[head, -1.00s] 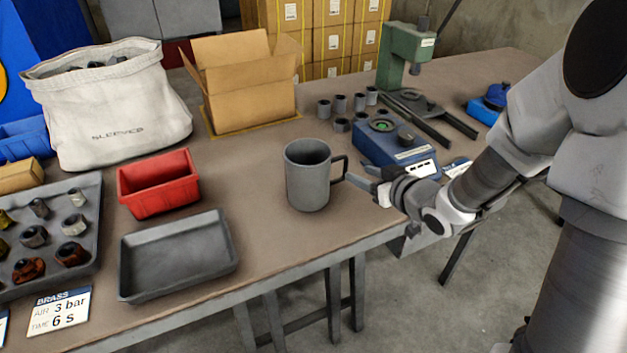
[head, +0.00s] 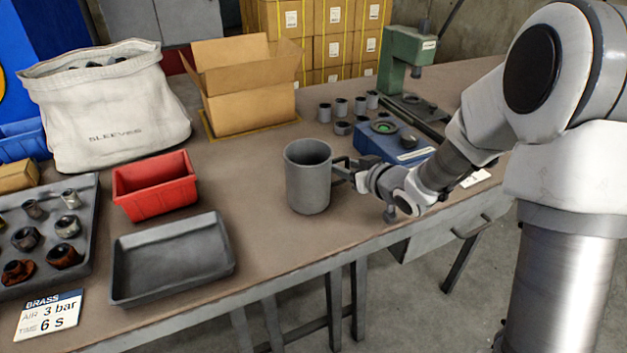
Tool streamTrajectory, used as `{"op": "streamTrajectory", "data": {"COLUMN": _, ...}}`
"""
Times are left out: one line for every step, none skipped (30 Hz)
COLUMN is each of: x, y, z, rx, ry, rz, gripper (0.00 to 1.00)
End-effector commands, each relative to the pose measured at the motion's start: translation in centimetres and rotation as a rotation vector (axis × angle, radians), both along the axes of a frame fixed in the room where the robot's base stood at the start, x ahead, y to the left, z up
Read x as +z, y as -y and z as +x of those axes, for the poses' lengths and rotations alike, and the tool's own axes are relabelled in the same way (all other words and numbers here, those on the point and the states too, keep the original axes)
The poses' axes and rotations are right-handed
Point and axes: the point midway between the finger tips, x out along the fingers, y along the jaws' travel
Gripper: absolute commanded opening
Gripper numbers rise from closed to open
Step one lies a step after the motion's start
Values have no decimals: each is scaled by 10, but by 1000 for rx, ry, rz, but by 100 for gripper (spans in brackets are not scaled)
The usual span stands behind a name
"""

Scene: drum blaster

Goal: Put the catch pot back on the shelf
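The catch pot is a grey mug-like pot (head: 308,183) with a handle on its right side, standing upright on the brown table. My gripper (head: 348,172) is at the pot's handle, coming from the right. Its fingers overlap the handle in the picture. I cannot tell whether they are closed on it or only around it. No shelf can be made out in view.
A black tray (head: 140,292) and a red bin (head: 155,187) lie left of the pot. A blue device (head: 375,146) and several grey sleeves stand behind my gripper. A cardboard box (head: 250,105) and a cloth sack (head: 105,120) stand at the back. The table's front edge is close.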

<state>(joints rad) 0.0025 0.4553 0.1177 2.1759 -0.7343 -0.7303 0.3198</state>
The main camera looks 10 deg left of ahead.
Motion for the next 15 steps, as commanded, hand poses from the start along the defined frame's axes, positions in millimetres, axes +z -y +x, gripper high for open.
{"op": "streamTrajectory", "data": {"x": 0, "y": 0, "z": 0, "rx": 0, "ry": 0, "rz": 0, "gripper": 33}}
{"op": "streamTrajectory", "data": {"x": 0, "y": 0, "z": 0, "rx": 0, "ry": 0, "rz": 0, "gripper": 28}}
{"op": "streamTrajectory", "data": {"x": 0, "y": 0, "z": 0, "rx": 0, "ry": 0, "rz": 0, "gripper": 21}}
{"op": "streamTrajectory", "data": {"x": 0, "y": 0, "z": 0, "rx": 0, "ry": 0, "rz": 0, "gripper": 15}}
{"op": "streamTrajectory", "data": {"x": 0, "y": 0, "z": 0, "rx": 0, "ry": 0, "rz": 0, "gripper": 10}}
{"op": "streamTrajectory", "data": {"x": 0, "y": 0, "z": 0, "rx": 0, "ry": 0, "rz": 0, "gripper": 3}}
{"op": "streamTrajectory", "data": {"x": 0, "y": 0, "z": 0, "rx": 0, "ry": 0, "rz": 0, "gripper": 0}}
{"op": "streamTrajectory", "data": {"x": 0, "y": 0, "z": 0, "rx": 0, "ry": 0, "rz": 0, "gripper": 0}}
{"op": "streamTrajectory", "data": {"x": 0, "y": 0, "z": 0, "rx": 0, "ry": 0, "rz": 0, "gripper": 0}}
{"op": "streamTrajectory", "data": {"x": 0, "y": 0, "z": 0, "rx": 0, "ry": 0, "rz": 0, "gripper": 0}}
{"op": "streamTrajectory", "data": {"x": 0, "y": 0, "z": 0, "rx": 0, "ry": 0, "rz": 0, "gripper": 0}}
{"op": "streamTrajectory", "data": {"x": 0, "y": 0, "z": 0, "rx": 0, "ry": 1, "rz": -1, "gripper": 0}}
{"op": "streamTrajectory", "data": {"x": 0, "y": 0, "z": 0, "rx": 0, "ry": 1, "rz": -1, "gripper": 0}}
{"op": "streamTrajectory", "data": {"x": 0, "y": 0, "z": 0, "rx": 0, "ry": 1, "rz": -1, "gripper": 0}}
{"op": "streamTrajectory", "data": {"x": 0, "y": 0, "z": 0, "rx": 0, "ry": 1, "rz": -1, "gripper": 0}}
